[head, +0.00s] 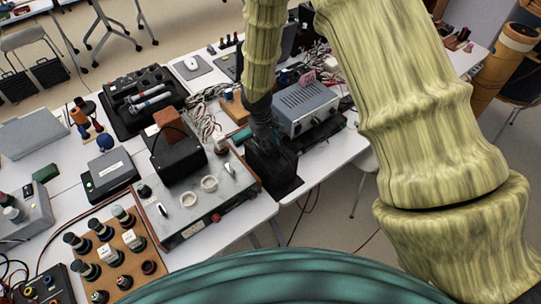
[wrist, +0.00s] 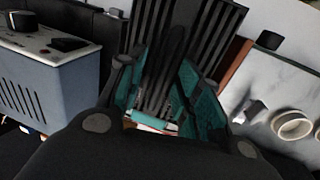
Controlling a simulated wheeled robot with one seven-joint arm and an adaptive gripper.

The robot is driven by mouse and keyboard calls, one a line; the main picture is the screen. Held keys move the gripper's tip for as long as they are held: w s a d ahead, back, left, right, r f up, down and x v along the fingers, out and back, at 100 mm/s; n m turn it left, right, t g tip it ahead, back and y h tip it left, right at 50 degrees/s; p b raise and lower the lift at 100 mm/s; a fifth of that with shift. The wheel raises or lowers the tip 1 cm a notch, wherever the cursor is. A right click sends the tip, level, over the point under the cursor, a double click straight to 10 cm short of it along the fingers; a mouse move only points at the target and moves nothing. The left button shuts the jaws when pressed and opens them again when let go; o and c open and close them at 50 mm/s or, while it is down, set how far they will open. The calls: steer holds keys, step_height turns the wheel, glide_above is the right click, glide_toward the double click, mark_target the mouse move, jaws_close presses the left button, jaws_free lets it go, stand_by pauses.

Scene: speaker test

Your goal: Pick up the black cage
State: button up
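The black cage (wrist: 170,55), a dark ribbed box with upright slats, fills the upper middle of the wrist view, between and beyond my fingertips. In the head view a black box (head: 276,178) that looks like it stands at the table's edge under my gripper (head: 262,125). In the wrist view my gripper (wrist: 158,90) has its two teal-padded fingers apart, with a gap between them. The fingers are very close to the cage; whether they touch it I cannot tell. My gripper and arm hide part of the cage in the head view.
A grey slotted device (head: 305,107) stands right behind the cage. A metal-panelled instrument (head: 197,195) with two white rings is close on its left. Another black box with a brown block (head: 170,118) stands further left. Open floor lies beyond the table's edge.

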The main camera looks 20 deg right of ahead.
steer(key=shift+f, duration=0.4)
steer(key=shift+c, duration=0.4)
jaws_close()
steer(key=shift+r, duration=0.1)
steer(key=shift+r+b, duration=1.55)
steer(key=shift+r, duration=3.4)
